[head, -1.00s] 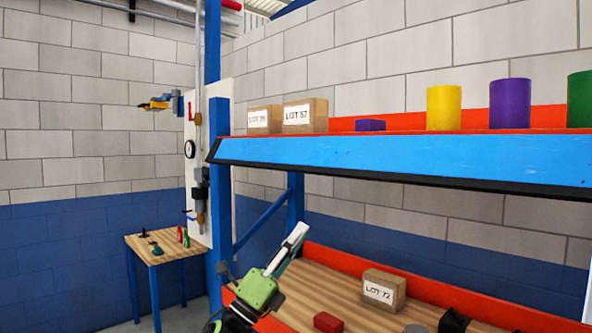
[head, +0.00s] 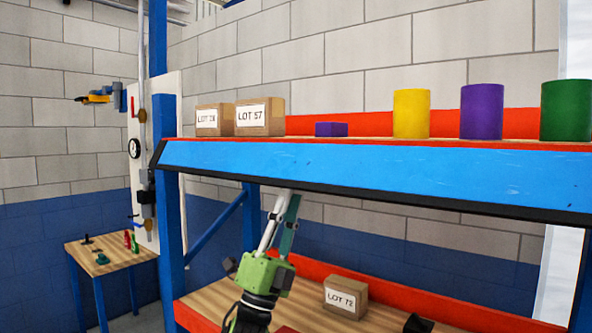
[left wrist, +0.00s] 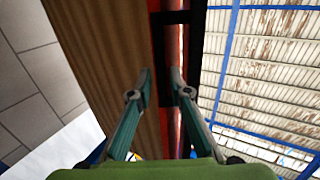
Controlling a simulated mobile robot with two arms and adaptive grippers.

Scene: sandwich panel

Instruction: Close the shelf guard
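The shelf guard (head: 370,172) is a long blue panel with a black lower edge along the front of the upper shelf in the head view. It slopes outward and down from the red shelf edge. My left gripper (head: 287,200) points up, its fingertips just under the guard's black edge; contact cannot be told. In the left wrist view my left gripper (left wrist: 162,85) has its two fingers apart with nothing between them. A wooden shelf board and a red and black strip lie beyond the fingers. My right gripper is not in view.
The upper shelf carries boxes (head: 259,117), a purple block (head: 331,129) and yellow (head: 411,114), purple (head: 481,112) and green (head: 566,110) cylinders. The lower shelf holds a LOT 72 box (head: 346,296). A small table (head: 110,262) stands left of the blue post (head: 167,200).

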